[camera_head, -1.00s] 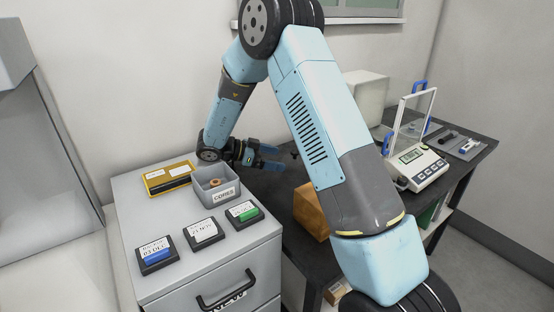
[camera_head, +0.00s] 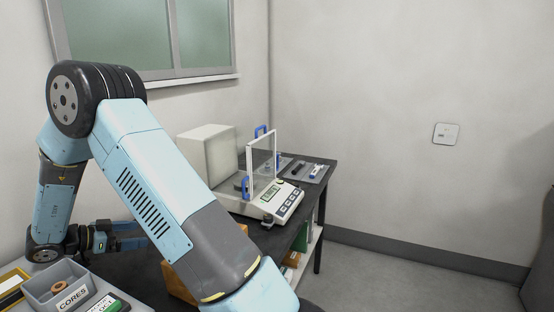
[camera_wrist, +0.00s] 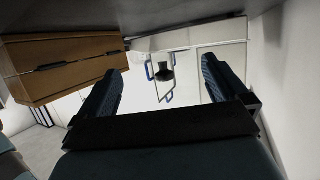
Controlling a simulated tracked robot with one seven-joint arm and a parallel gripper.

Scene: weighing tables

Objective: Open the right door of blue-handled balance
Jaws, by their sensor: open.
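The balance (camera_head: 262,208) is white, with a display, a keypad and a clear glass shield (camera_head: 263,165) in a white frame. It stands on the dark table to the right of my arm. One blue handle (camera_head: 247,187) is low at the shield's left side, and another blue handle (camera_head: 262,131) is higher, towards the back. I cannot tell whether its doors are open. My gripper (camera_head: 140,237) is open and empty, left of the balance and well apart from it. In the wrist view, the blue handles (camera_wrist: 150,71) show between the spread fingers (camera_wrist: 162,88).
A grey CORES bin (camera_head: 45,291) is at lower left. Floor on the right is clear.

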